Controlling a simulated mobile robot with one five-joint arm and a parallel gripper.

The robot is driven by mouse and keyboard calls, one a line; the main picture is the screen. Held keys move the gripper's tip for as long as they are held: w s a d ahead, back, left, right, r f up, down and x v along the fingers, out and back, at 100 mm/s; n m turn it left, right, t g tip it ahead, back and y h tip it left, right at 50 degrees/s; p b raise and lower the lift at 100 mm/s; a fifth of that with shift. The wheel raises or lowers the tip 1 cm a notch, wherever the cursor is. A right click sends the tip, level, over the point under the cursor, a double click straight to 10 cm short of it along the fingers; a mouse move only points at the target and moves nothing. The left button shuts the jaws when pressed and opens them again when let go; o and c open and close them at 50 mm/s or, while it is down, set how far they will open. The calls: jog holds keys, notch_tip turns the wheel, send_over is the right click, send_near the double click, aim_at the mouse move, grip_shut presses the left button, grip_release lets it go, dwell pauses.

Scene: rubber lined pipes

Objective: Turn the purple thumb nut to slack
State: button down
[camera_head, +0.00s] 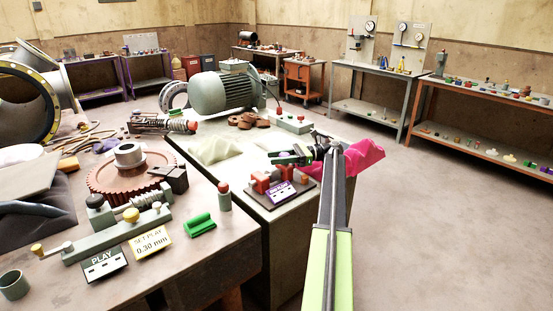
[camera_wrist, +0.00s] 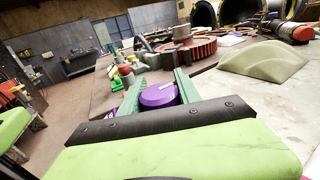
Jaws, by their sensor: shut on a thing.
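The purple thumb nut (camera_wrist: 158,96) shows in the wrist view as a round knob with a pale mark on its top. It sits between the two green fingers of my gripper (camera_wrist: 159,82), which is shut on it. In the head view my gripper (camera_head: 288,159) is over the grey bench, just behind a small fixture with red-orange blocks (camera_head: 268,181). The fixture carries a purple label plate (camera_head: 283,195), whose words are too small to read. In the head view I cannot make out the nut, as my gripper hides that spot.
A magenta cloth (camera_head: 362,157) hangs at the right edge. The near left bench holds a red gear (camera_head: 125,178) and a green block (camera_head: 199,225).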

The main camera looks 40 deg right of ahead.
jog(key=c, duration=0.9)
grip_release()
jog(key=shift+o, duration=0.2)
jog(key=shift+t, duration=0.3)
